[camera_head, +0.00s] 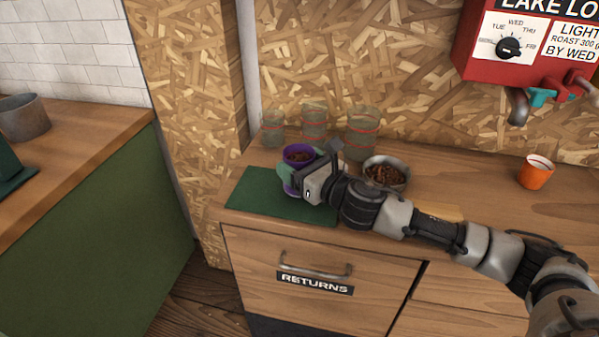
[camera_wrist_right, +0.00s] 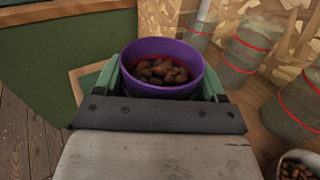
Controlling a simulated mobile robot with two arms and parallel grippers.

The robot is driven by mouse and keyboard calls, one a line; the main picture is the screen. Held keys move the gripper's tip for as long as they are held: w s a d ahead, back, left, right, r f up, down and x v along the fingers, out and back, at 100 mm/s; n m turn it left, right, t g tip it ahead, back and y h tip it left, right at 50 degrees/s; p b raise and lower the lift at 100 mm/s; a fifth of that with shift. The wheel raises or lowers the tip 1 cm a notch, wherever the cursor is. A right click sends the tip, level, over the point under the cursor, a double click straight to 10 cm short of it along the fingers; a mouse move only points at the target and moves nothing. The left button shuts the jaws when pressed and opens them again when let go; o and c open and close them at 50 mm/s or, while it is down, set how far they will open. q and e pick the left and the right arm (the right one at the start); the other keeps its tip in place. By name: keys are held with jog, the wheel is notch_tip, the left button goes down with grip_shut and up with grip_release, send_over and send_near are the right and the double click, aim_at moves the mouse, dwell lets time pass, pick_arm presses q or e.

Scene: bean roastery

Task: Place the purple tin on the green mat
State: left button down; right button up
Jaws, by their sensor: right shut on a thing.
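The purple tin (camera_head: 298,152), with brown beans inside, is held between the fingers of my right gripper (camera_head: 298,172). In the right wrist view the purple tin (camera_wrist_right: 188,58) stands upright between the two green fingers. The green mat (camera_head: 255,194) lies flat on the wooden counter near its front left corner. The tin and gripper are over the back right part of the mat in the head view; I cannot tell whether the tin's base touches it. My right arm hides part of the mat's right side. My left gripper is not in view.
Several clear jars with red bands (camera_head: 314,122) stand at the back against the chipboard wall. A metal bowl of beans (camera_head: 386,172) is right of the gripper. An orange cup (camera_head: 535,172) stands far right. A drawer labelled RETURNS (camera_head: 315,283) is below.

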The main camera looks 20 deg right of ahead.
jog(key=shift+f, duration=0.95)
jog(key=shift+f, duration=0.15)
jog(key=o, duration=1.1)
jog(key=b+v, duration=0.2)
jog(key=v, duration=0.8)
jog(key=shift+s+d+f+b, duration=0.1)
jog(key=shift+s+d+b, duration=0.1)
jog(key=shift+b, duration=0.1)
jog(key=shift+s+d+r, duration=0.2)
jog(key=shift+s, duration=0.5)
